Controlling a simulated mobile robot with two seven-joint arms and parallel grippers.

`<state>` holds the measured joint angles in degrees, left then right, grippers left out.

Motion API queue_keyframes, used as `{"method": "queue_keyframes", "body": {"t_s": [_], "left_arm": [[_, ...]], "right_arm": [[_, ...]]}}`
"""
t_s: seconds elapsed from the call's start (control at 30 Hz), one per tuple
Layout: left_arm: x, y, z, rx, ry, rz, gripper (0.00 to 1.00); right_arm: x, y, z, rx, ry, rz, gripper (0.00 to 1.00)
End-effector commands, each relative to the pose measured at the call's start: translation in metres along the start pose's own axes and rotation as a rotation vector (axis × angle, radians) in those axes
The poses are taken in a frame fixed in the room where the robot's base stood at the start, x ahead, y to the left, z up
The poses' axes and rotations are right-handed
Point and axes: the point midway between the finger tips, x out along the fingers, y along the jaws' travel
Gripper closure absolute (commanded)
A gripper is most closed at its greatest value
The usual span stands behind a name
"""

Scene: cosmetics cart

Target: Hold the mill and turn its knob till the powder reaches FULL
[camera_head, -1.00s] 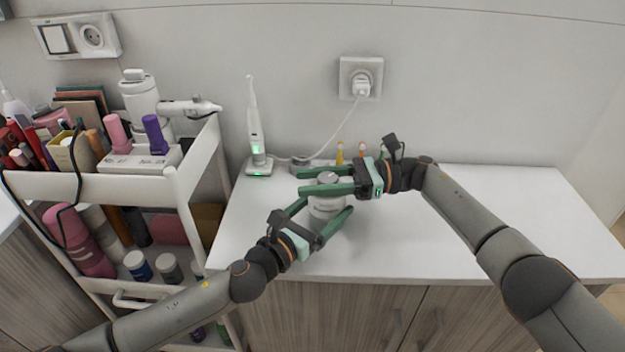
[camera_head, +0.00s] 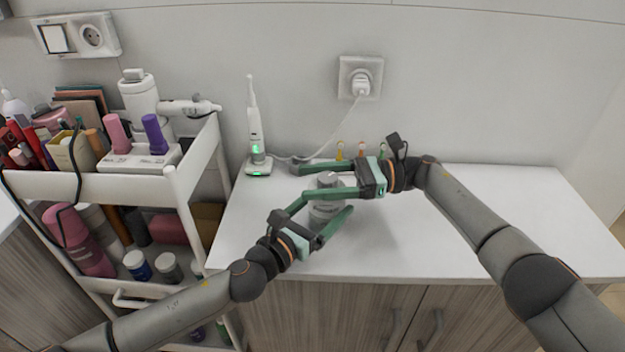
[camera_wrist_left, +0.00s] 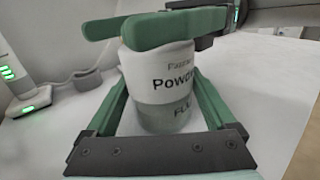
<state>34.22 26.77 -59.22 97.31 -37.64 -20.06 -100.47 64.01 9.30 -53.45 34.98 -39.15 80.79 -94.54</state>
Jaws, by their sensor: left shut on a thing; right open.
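The mill (camera_head: 322,212) is a small white and grey cylinder standing upright on the white counter. Its grey knob (camera_head: 328,178) shows at the top in the head view. In the left wrist view the mill's body (camera_wrist_left: 158,75) carries the words "Powder" and "FULL", the latter on a grey-green lower band. My left gripper (camera_head: 325,220) is shut on the mill's body, one finger on each side. My right gripper (camera_head: 312,180) is open at knob height, its fingers apart on either side of the knob. In the left wrist view its fingers hide the knob.
An electric toothbrush on a lit charger (camera_head: 257,150) stands at the back left of the counter (camera_head: 480,220). Small coloured bottles (camera_head: 361,150) stand behind my right gripper. A loaded white cart (camera_head: 180,190) is at the left. The counter's right side is clear.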

Motion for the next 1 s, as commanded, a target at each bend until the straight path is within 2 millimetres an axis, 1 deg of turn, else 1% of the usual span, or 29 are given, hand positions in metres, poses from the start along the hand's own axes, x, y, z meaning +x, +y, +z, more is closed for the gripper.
{"method": "queue_keyframes", "body": {"t_s": [0.03,0.2,0.3,0.4,0.6,0.87,1.0], "left_arm": [[0.0,0.001,0.001,0.0,-0.002,0.001,0.9],[0.0,0.001,0.001,0.0,-0.001,0.001,0.9],[0.0,0.001,0.001,0.0,-0.001,0.001,0.9],[0.0,0.001,0.001,0.0,-0.002,0.001,0.9],[0.0,0.001,0.001,0.0,-0.001,0.001,0.9],[0.0,0.001,0.001,0.0,-0.001,0.001,0.9],[0.0,0.001,0.001,0.0,-0.001,0.001,0.9]], "right_arm": [[-0.009,-0.001,0.0,0.0,0.001,-0.004,0.24],[-0.039,-0.001,0.001,0.0,0.001,-0.005,0.24],[-0.053,-0.001,0.0,0.0,0.001,-0.004,0.24],[-0.062,-0.001,0.0,0.0,0.001,-0.003,0.24],[-0.069,0.0,0.001,-0.001,0.0,-0.002,0.24],[-0.068,0.0,0.0,-0.002,-0.002,-0.002,0.24],[-0.063,0.003,-0.001,-0.01,-0.016,-0.008,0.24]]}}
